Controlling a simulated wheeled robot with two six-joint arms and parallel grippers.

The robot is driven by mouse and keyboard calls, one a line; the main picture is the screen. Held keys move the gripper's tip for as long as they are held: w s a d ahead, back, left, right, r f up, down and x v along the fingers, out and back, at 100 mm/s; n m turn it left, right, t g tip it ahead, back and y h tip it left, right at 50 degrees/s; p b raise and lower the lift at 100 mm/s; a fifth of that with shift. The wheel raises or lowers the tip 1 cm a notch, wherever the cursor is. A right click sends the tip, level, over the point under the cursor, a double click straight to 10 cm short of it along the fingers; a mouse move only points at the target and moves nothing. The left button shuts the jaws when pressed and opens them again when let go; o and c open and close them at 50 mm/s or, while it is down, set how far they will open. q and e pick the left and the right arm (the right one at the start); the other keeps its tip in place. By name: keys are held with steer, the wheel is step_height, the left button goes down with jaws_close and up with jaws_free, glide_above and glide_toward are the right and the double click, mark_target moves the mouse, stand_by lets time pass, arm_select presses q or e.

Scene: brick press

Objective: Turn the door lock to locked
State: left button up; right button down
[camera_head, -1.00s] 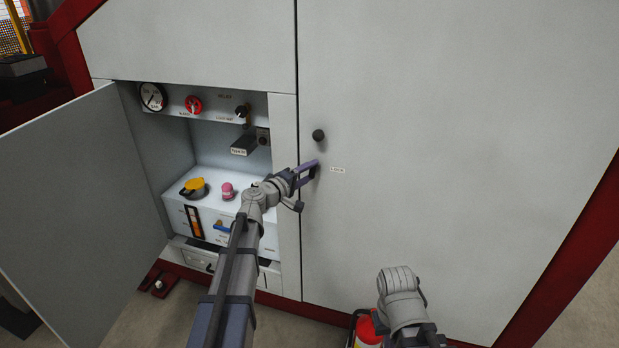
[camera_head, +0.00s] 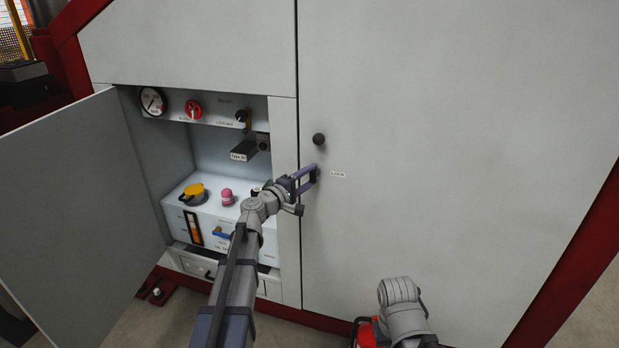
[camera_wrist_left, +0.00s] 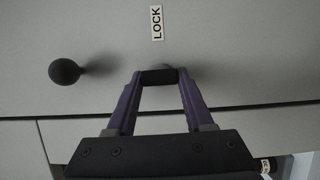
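The LOCK label (camera_head: 338,174) is on the large grey door (camera_head: 450,120), right of my left gripper (camera_head: 312,174); the label (camera_wrist_left: 157,23) also shows in the left wrist view. In the left wrist view, the two purple fingers of my left gripper (camera_wrist_left: 160,78) come in on both sides of a short dark bar, which looks like the door lock (camera_wrist_left: 160,76), close to the door face. The fingers appear to meet its ends.
A round black knob (camera_head: 318,139) sticks out just above my left gripper. Left of it is an open compartment with a gauge (camera_head: 153,101), a red knob (camera_head: 193,109) and a pink-topped item (camera_head: 227,196). An open door panel (camera_head: 70,200) stands at the left.

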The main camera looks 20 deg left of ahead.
arm_select(q)
steer(key=o, duration=0.5)
steer(key=v, duration=0.7)
steer(key=shift+s+a, duration=0.2)
steer(key=shift+s, duration=0.15)
steer(key=s+d+f+m+g+p, duration=0.1)
steer(key=s+d+m+g+p, duration=0.55)
steer(key=d, duration=0.55)
steer(key=s+d+m+g+p, duration=0.55)
steer(key=s+d+p, duration=0.25)
steer(key=d, duration=0.3)
steer(key=s+r+m+g+y+p, duration=0.1)
steer(key=s+y+p, duration=0.2)
steer(key=s, duration=0.2)
steer(key=s+a+r+m+g+y+p, duration=0.1)
steer(key=s+m+g+y+p, duration=0.1)
steer(key=s+y+p, duration=0.1)
steer(key=s+a+r+m+g+y+p, duration=0.1)
steer(key=s+m+y+p, duration=0.1)
steer(key=s, duration=0.4)
steer(key=shift+s+g+y+p, duration=0.3)
steer(key=shift+g+y+p, duration=0.1)
steer(key=shift+p, duration=0.45)
